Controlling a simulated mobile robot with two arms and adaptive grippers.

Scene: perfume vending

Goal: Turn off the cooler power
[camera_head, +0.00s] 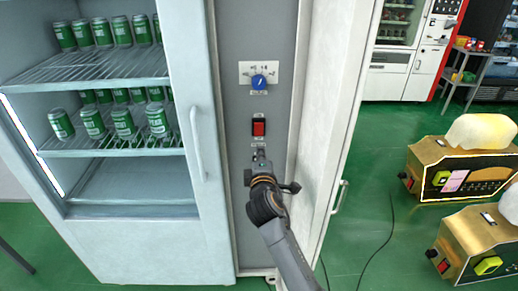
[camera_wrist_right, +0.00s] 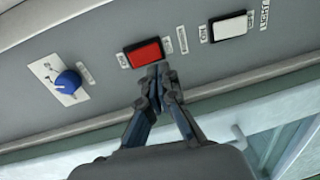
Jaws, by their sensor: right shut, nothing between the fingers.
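The cooler (camera_head: 130,245) stands at the left with a glass-fronted compartment holding green cans. Its grey control panel (camera_head: 236,210) carries a red power switch (camera_head: 259,127) below a blue temperature knob (camera_head: 259,82). My right gripper (camera_head: 260,155) is shut and empty, just below the red switch in the head view. In the right wrist view the shut fingertips (camera_wrist_right: 158,68) are at the lower edge of the red switch (camera_wrist_right: 144,53); I cannot tell whether they touch it. The blue knob (camera_wrist_right: 68,82) is to the left there, a white light switch (camera_wrist_right: 230,25) to the right. My left gripper is not in view.
An open white door (camera_head: 325,130) with a handle stands right of the panel, close to my right arm. Two gold machines (camera_head: 455,190) with red switches sit at the right. A black cable lies on the green floor. A white vending machine (camera_head: 405,75) stands behind.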

